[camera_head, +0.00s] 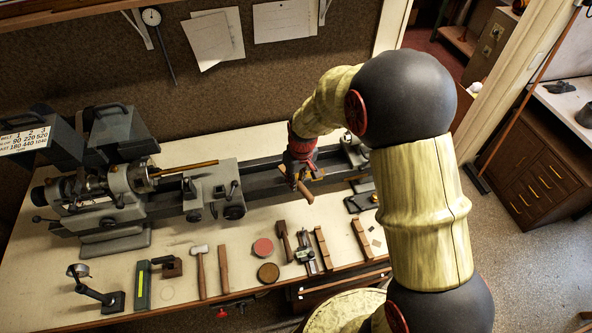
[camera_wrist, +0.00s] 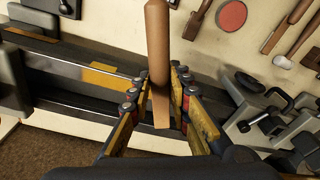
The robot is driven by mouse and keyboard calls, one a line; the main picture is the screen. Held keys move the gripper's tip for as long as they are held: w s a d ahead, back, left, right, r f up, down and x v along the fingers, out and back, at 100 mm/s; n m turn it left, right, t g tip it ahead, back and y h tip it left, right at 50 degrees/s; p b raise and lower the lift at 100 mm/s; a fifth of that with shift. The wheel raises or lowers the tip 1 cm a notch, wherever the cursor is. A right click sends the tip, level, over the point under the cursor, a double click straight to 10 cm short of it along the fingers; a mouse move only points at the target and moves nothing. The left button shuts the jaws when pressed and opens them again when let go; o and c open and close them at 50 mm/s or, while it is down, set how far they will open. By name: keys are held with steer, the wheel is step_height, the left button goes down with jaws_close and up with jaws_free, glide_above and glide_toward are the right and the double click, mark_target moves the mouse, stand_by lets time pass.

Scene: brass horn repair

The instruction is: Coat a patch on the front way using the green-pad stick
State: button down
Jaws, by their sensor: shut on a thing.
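My gripper (camera_head: 301,172) is above the lathe bed, right of the carriage, and is shut on a brown wooden stick (camera_head: 306,194). In the wrist view my gripper (camera_wrist: 160,100) has a finger on each side of the stick (camera_wrist: 158,40). A round handle part points to the top of that view and a flat part lies between the fingers. No green pad shows on it. The lathe bed (camera_wrist: 60,75) runs below with its long ways, and a yellow-brown strip (camera_wrist: 108,68) shows on it. I cannot tell whether the stick touches the bed.
The lathe headstock (camera_head: 112,192) is at left and the carriage (camera_head: 212,190) is mid-bed. Along the bench front lie a hammer (camera_head: 200,265), a red disc (camera_head: 262,247), a brown disc (camera_head: 268,273) and several wooden tools. A pale bench strip (camera_head: 185,240) between bed and tools is clear.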

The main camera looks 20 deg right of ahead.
steer(key=shift+w+a+r+p, duration=0.1)
steer(key=shift+a+r+p, duration=0.1)
steer(key=shift+r, duration=0.3)
steer(key=shift+w+a+r+p, duration=0.1)
steer(key=shift+r+p, duration=0.1)
steer(key=shift+r, duration=0.25)
steer(key=shift+d+r+p, duration=0.15)
steer(key=shift+r+p, duration=0.6)
steer(key=shift+r, duration=0.7)
